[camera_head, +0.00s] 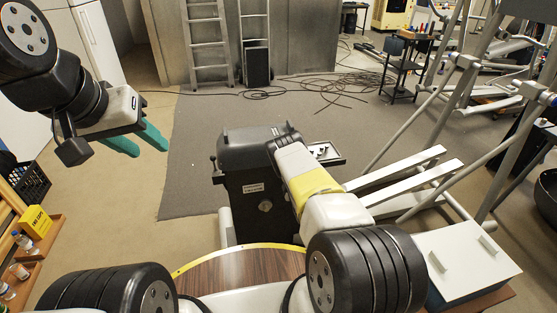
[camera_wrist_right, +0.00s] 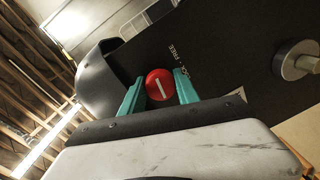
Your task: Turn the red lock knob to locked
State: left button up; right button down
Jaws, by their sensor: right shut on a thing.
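The red lock knob (camera_wrist_right: 160,86) shows in the right wrist view, round, with a pale bar across its face that slants slightly. It sits on a dark panel (camera_wrist_right: 225,50) with white lettering reading partly "FREE" beside it. My right gripper (camera_wrist_right: 159,78) is shut on the knob, one teal finger on each side.
A metal round knob (camera_wrist_right: 296,62) sticks out of the panel at right. The grey mat (camera_head: 205,150) is mostly clear.

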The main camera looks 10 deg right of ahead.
jog(key=shift+a+f+n, duration=0.15)
jog(key=shift+a+n, duration=0.05)
jog(key=shift+n, duration=0.7)
jog(key=c, duration=1.1)
grip_release()
jog(key=shift+o, duration=0.9)
jog(key=shift+d, duration=0.1)
jog(key=s, duration=0.7)
jog(key=shift+s+r, duration=0.35)
jog(key=shift+s, duration=0.05)
jog(key=shift+d, duration=0.1)
